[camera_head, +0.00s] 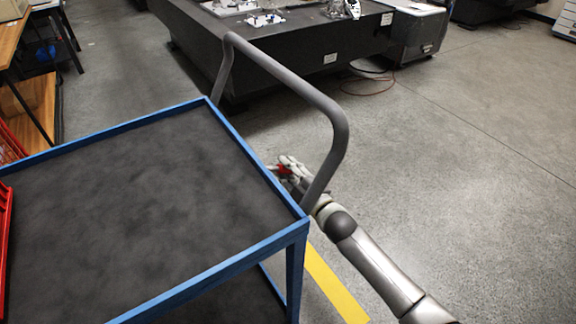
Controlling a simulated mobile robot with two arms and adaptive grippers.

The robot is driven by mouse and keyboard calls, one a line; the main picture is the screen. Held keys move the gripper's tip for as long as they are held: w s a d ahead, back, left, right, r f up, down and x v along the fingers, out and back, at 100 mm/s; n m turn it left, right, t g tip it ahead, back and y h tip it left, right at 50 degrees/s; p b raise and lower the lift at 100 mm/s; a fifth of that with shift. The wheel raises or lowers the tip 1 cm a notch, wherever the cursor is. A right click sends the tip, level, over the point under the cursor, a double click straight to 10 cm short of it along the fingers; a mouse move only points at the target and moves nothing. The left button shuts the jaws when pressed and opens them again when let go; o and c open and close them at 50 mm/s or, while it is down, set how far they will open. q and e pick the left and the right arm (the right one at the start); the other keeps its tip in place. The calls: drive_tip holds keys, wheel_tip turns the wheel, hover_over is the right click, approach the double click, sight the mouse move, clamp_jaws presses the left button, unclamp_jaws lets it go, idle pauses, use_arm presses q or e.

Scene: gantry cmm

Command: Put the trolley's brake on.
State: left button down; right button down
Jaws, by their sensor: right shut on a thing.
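The trolley (120,190) has a blue frame, a dark top and a grey tube handle (300,88) rising at its far right end. My right gripper (286,169) is just beyond the trolley's right edge, next to the foot of the handle. It is shut on a small red part, which looks like the brake lever (283,170). The fingers cover most of this part, so its position is hard to tell. My right arm comes in from the lower right, passing by the near handle post. My left gripper is not in view.
A red crate (7,205) stands at the trolley's left edge. A dark machine base (285,60) is behind the handle, with a grey cabinet (412,35) beside it and a red cable (370,88) on the floor. Wooden benches are at upper left. The floor at right is clear.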

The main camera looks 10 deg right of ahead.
drive_tip(key=shift+a+f, duration=0.1)
drive_tip(key=shift+f, duration=0.05)
drive_tip(key=c, duration=1.2)
unclamp_jaws()
drive_tip(key=v, duration=1.2)
